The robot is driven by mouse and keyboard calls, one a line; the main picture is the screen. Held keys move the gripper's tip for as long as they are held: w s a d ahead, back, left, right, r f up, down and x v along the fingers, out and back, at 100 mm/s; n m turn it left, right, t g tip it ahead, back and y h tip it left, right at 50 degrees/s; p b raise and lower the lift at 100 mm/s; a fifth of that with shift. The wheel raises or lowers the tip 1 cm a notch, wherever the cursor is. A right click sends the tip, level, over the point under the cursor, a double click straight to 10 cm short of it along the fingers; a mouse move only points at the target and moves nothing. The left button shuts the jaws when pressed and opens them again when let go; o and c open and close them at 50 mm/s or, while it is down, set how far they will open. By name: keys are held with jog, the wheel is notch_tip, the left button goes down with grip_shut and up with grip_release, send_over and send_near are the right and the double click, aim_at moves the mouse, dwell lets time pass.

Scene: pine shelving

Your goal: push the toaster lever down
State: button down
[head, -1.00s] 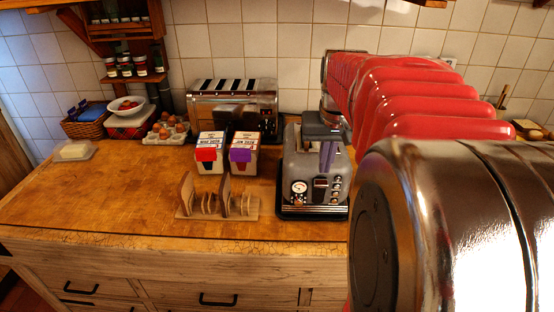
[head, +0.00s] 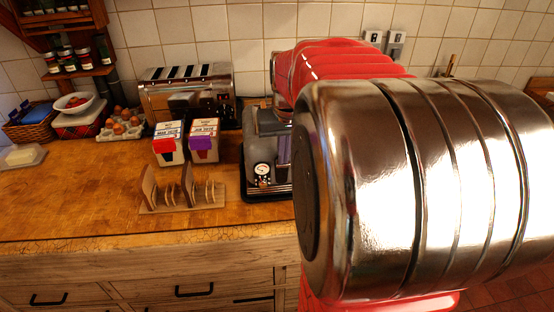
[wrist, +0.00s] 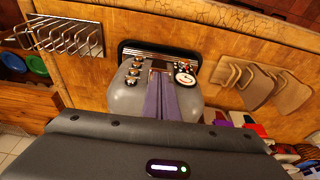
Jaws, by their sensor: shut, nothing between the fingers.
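A long chrome toaster (head: 187,97) with several slots on top stands at the back of the counter against the tiles. Dark parts show on its front and right end; I cannot make out the lever clearly. My gripper (wrist: 160,80) is shut and empty, its two purple fingers side by side. In the head view my gripper (head: 284,158) hangs over a grey appliance with a dial (head: 263,168), to the right of and nearer than the toaster, apart from the toaster. My arm hides much of this appliance. The toaster is not clearly visible in the wrist view.
Two cartons with red and purple fronts (head: 203,141) stand before the toaster. A wooden toast rack (head: 183,192) is nearer the front edge. Eggs (head: 121,124) sit to the left. The counter's left front is clear. A wire rack (wrist: 65,38) shows in the wrist view.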

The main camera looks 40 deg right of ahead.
notch_tip(320, 180, down, 6)
jog(key=shift+f, duration=0.25)
dwell(0.4)
jog(key=shift+s, duration=0.1)
jog(key=shift+s+a+r, duration=0.3)
jog(key=shift+s+a, duration=0.1)
jog(key=shift+s, duration=0.2)
jog(key=shift+s+a+r, duration=0.25)
jog(key=shift+s+a, duration=0.15)
jog(key=shift+s, duration=0.2)
jog(key=v, duration=1.3)
jog(key=shift+r, duration=0.35)
